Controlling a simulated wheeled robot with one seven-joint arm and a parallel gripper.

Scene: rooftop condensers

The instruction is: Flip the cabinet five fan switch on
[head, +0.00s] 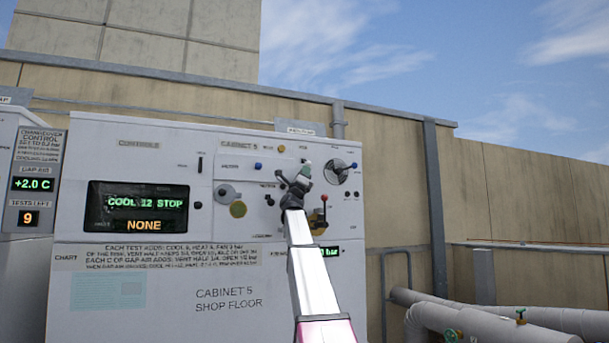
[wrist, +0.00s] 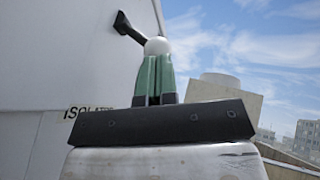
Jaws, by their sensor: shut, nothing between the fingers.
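The cabinet five panel (head: 180,250) stands ahead, a white box lettered "CABINET 5 SHOP FLOOR". My gripper (head: 305,166) is raised in front of its upper right controls and hides part of them. In the wrist view my gripper's green fingers (wrist: 157,60) are shut together. Just beyond their tips, a black lever with a white ball end (wrist: 157,45) sticks out from the white panel face; I cannot tell whether they touch. The small labels are too blurred to tell which control is the fan switch. A round fan-like disc (head: 340,172) is right of my gripper.
A display (head: 137,208) reads "COOL 12 STOP" and "NONE". Another cabinet (head: 30,190) stands left. Pipes (head: 480,318) run low at right.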

